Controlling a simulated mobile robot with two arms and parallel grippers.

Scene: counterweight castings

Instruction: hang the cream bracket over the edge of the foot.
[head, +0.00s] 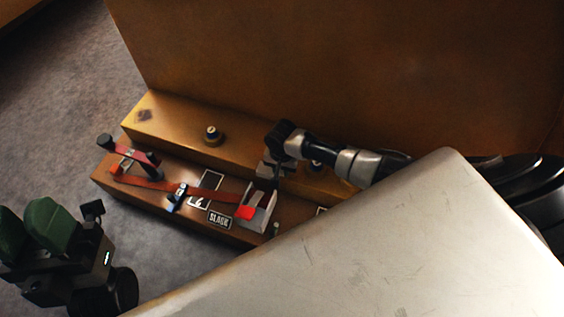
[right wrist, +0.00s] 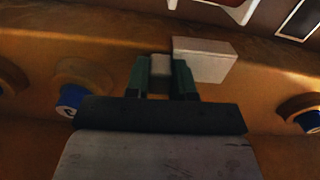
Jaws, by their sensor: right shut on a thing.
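The cream bracket (right wrist: 205,60) shows as a pale block in the right wrist view, close to the edge of the foot. My right gripper (right wrist: 160,66) is shut on its narrow tab, one green finger on each side. The foot (head: 170,124) is the golden-brown ledge along the base of the big casting, and it fills much of the right wrist view (right wrist: 110,45). I cannot tell whether the bracket touches the foot. In the head view my right gripper (head: 268,174) is over the foot's front edge. My left gripper (head: 30,228) is at the lower left, away from the foot; its finger gap is unclear.
A brown board (head: 115,178) lies along the foot's front, with a red strap (head: 150,182), a blue clip (head: 177,198), a "SLACK" label (head: 219,218) and a pale holder (head: 264,213). A knob (head: 213,135) stands on the foot. A pale panel covers the lower right.

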